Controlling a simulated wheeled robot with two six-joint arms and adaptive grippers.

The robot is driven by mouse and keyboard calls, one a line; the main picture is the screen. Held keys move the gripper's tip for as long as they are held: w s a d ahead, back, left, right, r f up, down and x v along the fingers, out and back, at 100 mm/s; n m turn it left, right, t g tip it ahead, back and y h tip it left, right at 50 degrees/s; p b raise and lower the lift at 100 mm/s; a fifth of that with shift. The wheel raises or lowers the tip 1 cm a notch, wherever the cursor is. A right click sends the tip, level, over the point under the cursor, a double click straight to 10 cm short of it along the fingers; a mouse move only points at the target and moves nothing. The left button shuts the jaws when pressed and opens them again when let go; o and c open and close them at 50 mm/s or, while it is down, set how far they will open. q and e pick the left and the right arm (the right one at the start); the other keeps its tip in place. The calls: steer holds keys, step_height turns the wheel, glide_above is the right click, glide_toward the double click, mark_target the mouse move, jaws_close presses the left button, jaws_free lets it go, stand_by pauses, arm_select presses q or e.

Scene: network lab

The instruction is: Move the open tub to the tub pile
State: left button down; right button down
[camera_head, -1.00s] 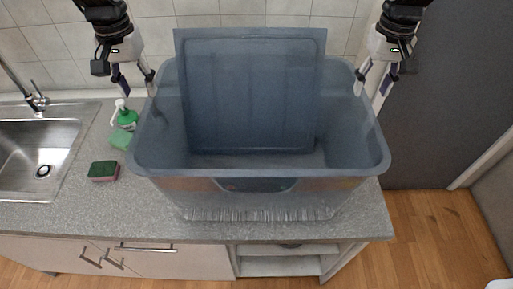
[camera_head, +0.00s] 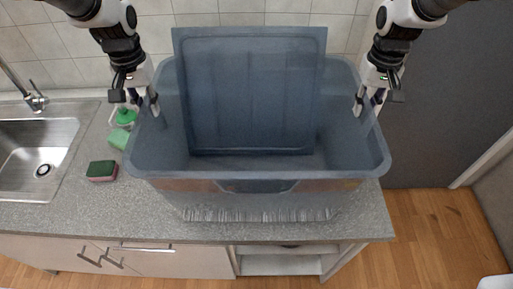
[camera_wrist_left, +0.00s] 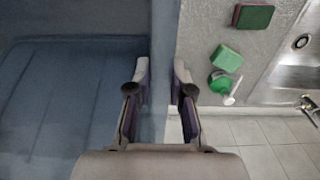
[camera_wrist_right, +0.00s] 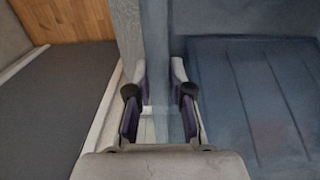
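The open tub (camera_head: 330,174) is large and blue-grey and stands on the counter. A flat blue-grey panel (camera_head: 250,95) stands upright at its back; I cannot tell whether it is a lid or part of the tub. My left gripper (camera_head: 143,110) is open at the tub's left rim, and in the left wrist view its fingers (camera_wrist_left: 161,85) stand either side of the wall. My right gripper (camera_head: 367,106) is open at the right rim, and in the right wrist view its fingers (camera_wrist_right: 160,85) straddle the wall. I cannot make out a tub pile.
A sink (camera_head: 35,155) lies at the left of the counter (camera_head: 110,215). A green soap bottle (camera_head: 125,117), a green sponge (camera_head: 118,139) and a green-and-red sponge (camera_head: 102,170) lie between sink and tub. A tiled wall is behind. Wooden floor (camera_head: 430,235) is open at the right.

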arm_select(q)
steer(key=shift+r, duration=0.15)
arm_select(e)
steer(key=shift+r, duration=0.15)
